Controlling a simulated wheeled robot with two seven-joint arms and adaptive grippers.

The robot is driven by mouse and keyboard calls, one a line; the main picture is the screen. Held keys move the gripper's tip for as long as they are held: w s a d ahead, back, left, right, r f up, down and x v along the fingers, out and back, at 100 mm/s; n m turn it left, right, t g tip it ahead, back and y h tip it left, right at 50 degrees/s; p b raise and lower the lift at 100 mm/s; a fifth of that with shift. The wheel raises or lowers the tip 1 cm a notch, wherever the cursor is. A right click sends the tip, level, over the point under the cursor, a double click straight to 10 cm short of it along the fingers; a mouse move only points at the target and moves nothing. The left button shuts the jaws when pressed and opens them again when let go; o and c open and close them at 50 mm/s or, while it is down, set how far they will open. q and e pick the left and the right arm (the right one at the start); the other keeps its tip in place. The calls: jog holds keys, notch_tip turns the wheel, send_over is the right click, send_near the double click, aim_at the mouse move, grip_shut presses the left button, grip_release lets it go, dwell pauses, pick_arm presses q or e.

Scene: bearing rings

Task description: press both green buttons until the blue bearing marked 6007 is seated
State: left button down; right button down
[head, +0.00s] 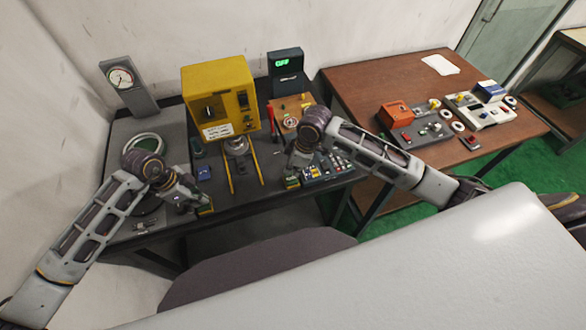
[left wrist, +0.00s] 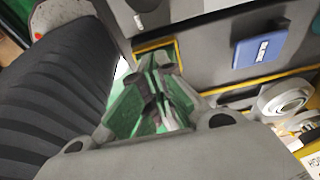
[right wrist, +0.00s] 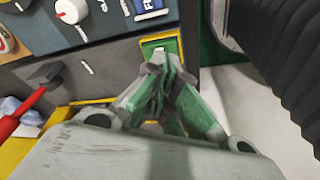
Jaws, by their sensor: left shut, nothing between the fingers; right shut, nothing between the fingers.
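My left gripper (head: 192,198) is shut and empty at the front left of the dark bench. Its fingertips (left wrist: 160,68) overlap a green button (left wrist: 172,52) in a yellow frame; I cannot tell whether they touch or press it. My right gripper (head: 291,168) is shut and empty at the bench's right side. Its fingertips (right wrist: 168,62) are at the other yellow-framed green button (right wrist: 152,48); contact is unclear. The yellow press (head: 218,90) stands between the grippers. Pale rings (left wrist: 283,98) show beside it in the left wrist view. No blue bearing or 6007 mark is readable.
Yellow guard rails (head: 228,174) flank the press opening. A gauge (head: 121,77) stands at back left and a dark display (head: 285,72) at back right. A control panel (head: 330,168) lies beside my right gripper. A brown table (head: 365,85) stands to the right.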

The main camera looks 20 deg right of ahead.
aim_at(291, 178)
jog(key=shift+d+x, duration=0.25)
jog(key=shift+x, duration=1)
dwell(0.6)
jog(key=shift+s+r, duration=0.1)
jog(key=shift+s, duration=0.05)
dwell(0.7)
